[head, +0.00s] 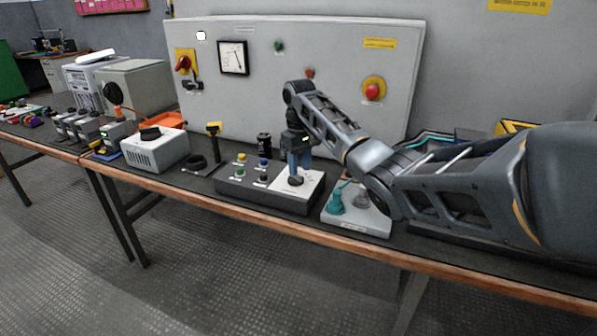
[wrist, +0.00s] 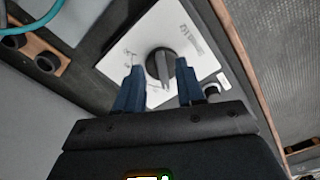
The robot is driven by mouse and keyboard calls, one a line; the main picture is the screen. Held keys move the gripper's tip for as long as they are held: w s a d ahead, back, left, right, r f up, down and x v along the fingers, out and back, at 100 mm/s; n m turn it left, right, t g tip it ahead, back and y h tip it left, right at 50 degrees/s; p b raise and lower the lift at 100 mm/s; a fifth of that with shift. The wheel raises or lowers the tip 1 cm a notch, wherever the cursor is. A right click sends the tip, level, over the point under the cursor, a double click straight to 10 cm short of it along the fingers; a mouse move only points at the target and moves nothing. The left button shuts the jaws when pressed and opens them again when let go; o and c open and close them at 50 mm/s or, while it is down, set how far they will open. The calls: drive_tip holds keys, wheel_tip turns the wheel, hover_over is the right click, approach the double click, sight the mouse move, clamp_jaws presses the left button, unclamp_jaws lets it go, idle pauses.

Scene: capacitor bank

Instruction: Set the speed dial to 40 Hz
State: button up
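The speed dial (wrist: 160,66) is a dark round knob with a raised grip bar, set on a white scale plate (wrist: 180,28) whose print is too small to read. In the head view the dial (head: 295,181) sits at the right end of a black control box (head: 262,194). My gripper (head: 299,168) points down over it. In the wrist view my gripper (wrist: 158,67) is open, with one blue finger on each side of the knob. Gaps show between fingers and knob, so it does not look gripped. The pointer's exact reading cannot be told.
Coloured buttons (head: 241,171) are on the same box, left of the dial. A grey tray with teal and grey parts (head: 336,201) stands close on the right. A large panel (head: 330,50) with a red emergency button (head: 373,91) rises behind. The floor in front is clear.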

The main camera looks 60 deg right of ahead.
drive_tip(key=shift+f, duration=1.3)
drive_tip(key=shift+c, duration=0.4)
clamp_jaws()
